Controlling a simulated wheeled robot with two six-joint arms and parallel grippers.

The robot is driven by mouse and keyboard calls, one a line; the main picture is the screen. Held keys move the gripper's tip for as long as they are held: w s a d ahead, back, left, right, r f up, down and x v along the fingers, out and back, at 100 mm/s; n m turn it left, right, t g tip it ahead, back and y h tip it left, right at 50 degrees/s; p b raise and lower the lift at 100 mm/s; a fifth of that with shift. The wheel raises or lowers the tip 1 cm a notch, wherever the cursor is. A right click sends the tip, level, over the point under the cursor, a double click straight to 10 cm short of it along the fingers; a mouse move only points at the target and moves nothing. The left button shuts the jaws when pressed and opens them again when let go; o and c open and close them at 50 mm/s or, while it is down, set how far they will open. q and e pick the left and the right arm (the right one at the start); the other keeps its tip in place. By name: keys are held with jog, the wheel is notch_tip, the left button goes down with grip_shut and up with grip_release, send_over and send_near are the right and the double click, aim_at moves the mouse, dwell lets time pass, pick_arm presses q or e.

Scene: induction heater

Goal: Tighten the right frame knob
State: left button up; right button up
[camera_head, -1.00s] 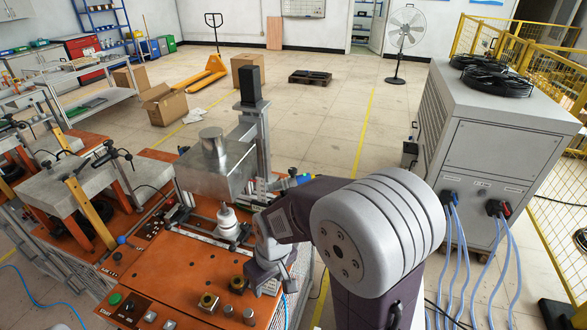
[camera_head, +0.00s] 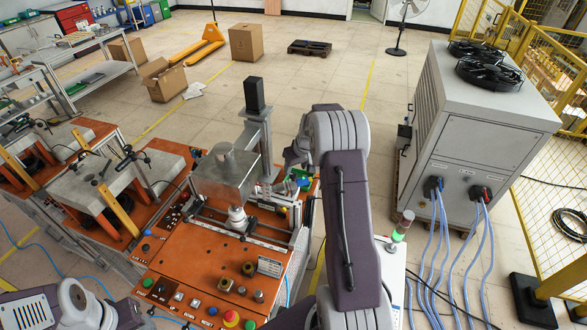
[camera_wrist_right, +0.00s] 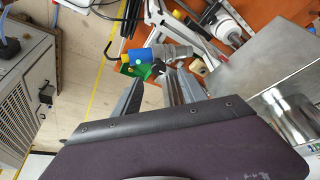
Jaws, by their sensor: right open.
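The heater station has an orange top (camera_head: 195,258), a metal box (camera_head: 222,180) and a metal upright (camera_head: 262,140). My right gripper (camera_head: 292,158) is at the right side of this frame, high beside the upright. In the right wrist view the right gripper (camera_wrist_right: 148,80) is open and empty, its fingers pointing toward blue and green fittings and a grey cylinder (camera_wrist_right: 178,52). A small black knob-like part (camera_wrist_right: 158,69) shows near the fingertips; I cannot tell surely whether it is the right frame knob, or whether anything touches. Only my left arm's links show, at bottom left.
Buttons and a red emergency stop (camera_head: 231,318) line the front of the orange top. A signal lamp (camera_head: 402,225) stands right of my right arm. A grey cabinet (camera_head: 480,150) with blue hoses stands farther right. The floor behind is mostly open.

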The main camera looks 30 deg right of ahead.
aim_at(293, 175)
jog(key=x, duration=0.1)
jog(key=p+x, duration=0.1)
jog(key=x, duration=0.1)
jog(key=p+x, duration=0.1)
jog(key=shift+w+d+f, duration=0.2)
jog(key=shift+w+d, duration=0.05)
jog(key=shift+d, duration=0.05)
jog(key=shift+f, duration=0.45)
pick_arm(q)
notch_tip(293, 175, up, 3)
jog(key=shift+d, duration=0.15)
pick_arm(e)
jog(key=shift+a, duration=0.15)
grip_shut()
